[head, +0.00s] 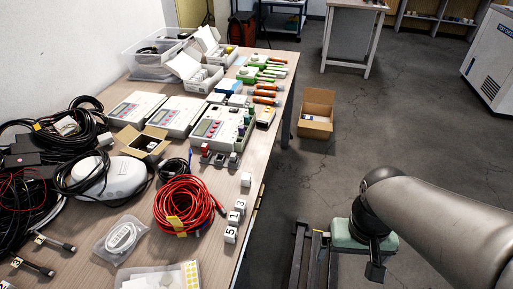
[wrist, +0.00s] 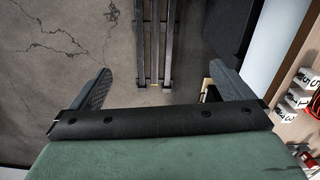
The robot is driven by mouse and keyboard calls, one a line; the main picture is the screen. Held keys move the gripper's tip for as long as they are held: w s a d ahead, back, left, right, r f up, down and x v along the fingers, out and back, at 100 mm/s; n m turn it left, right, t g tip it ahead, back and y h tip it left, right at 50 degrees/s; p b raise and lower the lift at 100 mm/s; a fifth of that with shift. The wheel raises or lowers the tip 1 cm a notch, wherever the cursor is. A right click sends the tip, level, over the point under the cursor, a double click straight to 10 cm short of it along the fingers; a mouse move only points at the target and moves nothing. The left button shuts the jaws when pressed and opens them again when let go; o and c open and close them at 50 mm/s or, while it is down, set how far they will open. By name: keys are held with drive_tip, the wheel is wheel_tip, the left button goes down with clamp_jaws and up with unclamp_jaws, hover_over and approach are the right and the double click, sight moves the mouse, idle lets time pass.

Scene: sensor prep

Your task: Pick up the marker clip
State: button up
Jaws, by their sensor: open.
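My gripper (head: 372,262) hangs over the floor to the right of the table, apart from it. In the wrist view my gripper (wrist: 160,84) has its two dark fingers wide apart with nothing between them. Several small white numbered blocks (head: 234,217) stand in a row near the table's right edge. Some of these blocks (wrist: 298,101) also show at the right side of the wrist view. No part is plainly labelled as the marker clip, so I cannot tell whether it is one of these blocks.
The table (head: 213,270) holds red cable (head: 185,203), black cables (head: 88,135), grey instruments (head: 222,128), a small open carton (head: 142,142) and green and orange tools (head: 265,93). A cardboard box (head: 316,115) stands on the floor. The floor right of the table is mostly clear.

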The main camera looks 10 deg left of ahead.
drive_tip(key=c, duration=1.1)
drive_tip(key=shift+w+r, duration=0.1)
drive_tip(key=w+a+r+m+t+p, duration=0.15)
drive_tip(key=w+a+r, duration=0.25)
drive_tip(key=a, duration=0.5)
drive_tip(key=w+a+r+p, duration=0.2)
drive_tip(key=w+a+r, duration=0.15)
drive_tip(key=a, duration=0.45)
drive_tip(key=w+a+r+m+p, duration=0.1)
drive_tip(key=w+a+r+p, duration=0.2)
drive_tip(key=a, duration=0.6)
drive_tip(key=b, duration=0.2)
hover_over(240, 203)
drive_tip(key=s, duration=0.2)
drive_tip(key=shift+n, duration=0.25)
drive_tip(key=f, duration=1.1)
drive_tip(key=shift+w+f, duration=0.2)
drive_tip(key=shift+t, duration=0.25)
drive_tip(key=shift+w+f, duration=0.2)
drive_tip(key=shift+f, duration=0.7)
drive_tip(key=shift+w+f, duration=0.25)
drive_tip(key=shift+f, duration=0.65)
drive_tip(key=shift+w+f, duration=0.2)
drive_tip(key=shift+f, duration=0.7)
